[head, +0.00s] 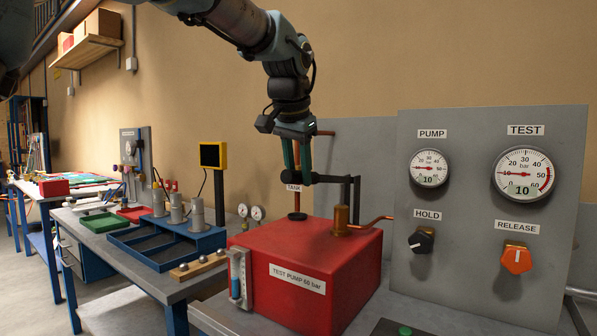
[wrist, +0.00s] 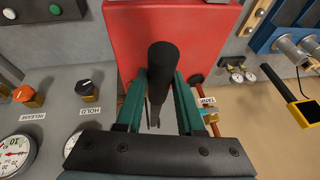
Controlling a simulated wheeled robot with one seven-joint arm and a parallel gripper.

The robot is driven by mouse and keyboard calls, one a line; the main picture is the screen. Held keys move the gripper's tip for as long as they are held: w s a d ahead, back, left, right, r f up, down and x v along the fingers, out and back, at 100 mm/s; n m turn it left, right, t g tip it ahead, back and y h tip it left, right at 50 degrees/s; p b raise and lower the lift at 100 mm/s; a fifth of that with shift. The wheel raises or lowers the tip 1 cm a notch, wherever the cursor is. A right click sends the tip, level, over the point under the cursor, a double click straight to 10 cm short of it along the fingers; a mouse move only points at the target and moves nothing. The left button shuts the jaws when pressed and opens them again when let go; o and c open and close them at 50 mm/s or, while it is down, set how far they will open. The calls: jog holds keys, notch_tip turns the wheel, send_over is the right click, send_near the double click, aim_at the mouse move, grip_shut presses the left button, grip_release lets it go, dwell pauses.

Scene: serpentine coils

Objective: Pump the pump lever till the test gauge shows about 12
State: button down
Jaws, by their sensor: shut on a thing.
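The pump lever (head: 330,179) is a dark bar running left from a post on top of the red test pump (head: 297,302). My gripper (head: 299,178) is above the pump with its green fingers closed around the lever's end. In the wrist view the black lever grip (wrist: 161,62) lies between the green fingers (wrist: 158,100). The test gauge (head: 523,173) on the grey panel reads 10, its needle pointing left. The pump gauge (head: 429,168) beside it also reads 10. The lever appears about level.
The hold knob (head: 421,239) is black; the release knob (head: 516,258) is orange. A copper pipe (head: 370,223) leaves the brass cylinder (head: 341,220). A bench with a blue tray (head: 128,248) and a yellow-framed screen (head: 213,155) stands left. Open floor shows at lower left.

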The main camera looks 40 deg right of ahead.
aim_at(295, 183)
jog(key=shift+t+h, duration=0.3)
jog(key=shift+h, duration=0.6)
jog(key=f+b, duration=0.1)
jog(key=b, duration=0.1)
jog(key=f+b, duration=0.2)
jog(key=b, duration=0.1)
jog(key=f+b, duration=0.1)
jog(key=b, duration=0.2)
jog(key=shift+s+a+f, duration=0.1)
jog(key=shift+a+f, duration=0.2)
jog(key=shift+f, duration=0.15)
jog(key=c, duration=0.5)
grip_release()
jog(key=v, duration=1.1)
jog(key=shift+d, duration=0.1)
